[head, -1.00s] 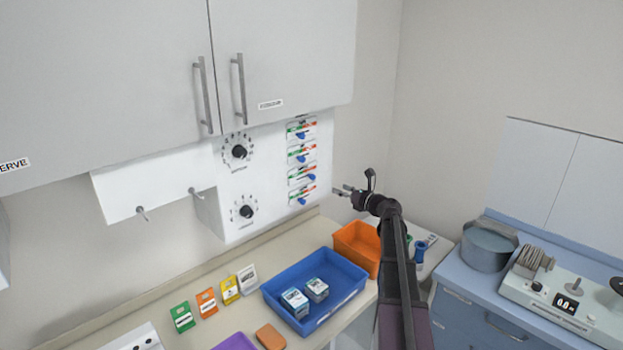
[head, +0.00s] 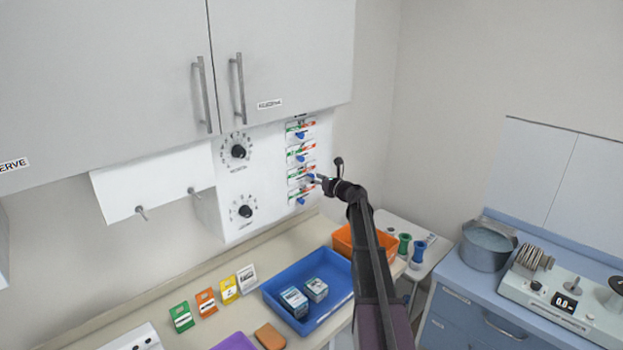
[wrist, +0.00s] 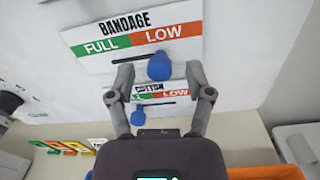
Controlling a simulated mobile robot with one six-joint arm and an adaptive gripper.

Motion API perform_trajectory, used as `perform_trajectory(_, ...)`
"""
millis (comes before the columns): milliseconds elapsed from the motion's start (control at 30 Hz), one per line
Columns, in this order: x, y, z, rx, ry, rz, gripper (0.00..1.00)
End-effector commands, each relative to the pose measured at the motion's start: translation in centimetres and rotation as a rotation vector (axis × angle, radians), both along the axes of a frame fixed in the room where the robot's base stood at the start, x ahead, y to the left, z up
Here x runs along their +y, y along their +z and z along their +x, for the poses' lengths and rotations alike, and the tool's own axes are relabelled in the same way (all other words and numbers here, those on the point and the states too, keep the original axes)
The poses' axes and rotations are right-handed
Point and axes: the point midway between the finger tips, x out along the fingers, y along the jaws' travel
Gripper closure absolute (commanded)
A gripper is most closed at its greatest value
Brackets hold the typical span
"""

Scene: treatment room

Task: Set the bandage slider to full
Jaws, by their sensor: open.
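The bandage slider panel (wrist: 130,38) fills the top of the wrist view, with green FULL at left and orange LOW at right. Its blue knob (wrist: 159,67) sits under the LOW side. My gripper (wrist: 160,72) is open, with one finger on each side of the knob in that view; contact cannot be told. In the head view my gripper (head: 318,179) is at the right edge of the slider column, by the third panel down (head: 299,173). The knob there is partly hard to separate from my fingers.
A cotton slider (wrist: 138,115) lies just below, its blue knob left of the bandage knob. Two more sliders (head: 300,153) are above. Black dials (head: 238,151) are to the left. The counter below holds a blue tray (head: 335,268) and an orange bin (head: 345,240).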

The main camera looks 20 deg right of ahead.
Motion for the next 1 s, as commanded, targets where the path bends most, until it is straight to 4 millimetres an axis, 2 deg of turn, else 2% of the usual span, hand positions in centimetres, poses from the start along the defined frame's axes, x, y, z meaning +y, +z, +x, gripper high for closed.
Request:
perform_trajectory(167, 0.4, 0.0, 1.0, 0.0, 0.0, 0.0, 0.33)
perform_trajectory(500, 0.6, 0.0, 1.2, 0.0, 0.0, 0.0, 0.33)
perform_trajectory(533, 0.6, 0.0, 1.2, 0.0, 0.0, 0.0, 0.36)
perform_trajectory(567, 0.6, 0.0, 1.2, 0.0, 0.001, 0.0, 0.45)
perform_trajectory(733, 0.6, 0.0, 1.2, 0.0, 0.001, 0.0, 0.96)
perform_trajectory(767, 0.6, 0.0, 1.2, 0.0, 0.001, 0.0, 1.0)
perform_trajectory(1000, 1.3, 0.0, 0.9, 0.0, 0.003, 0.0, 1.0)
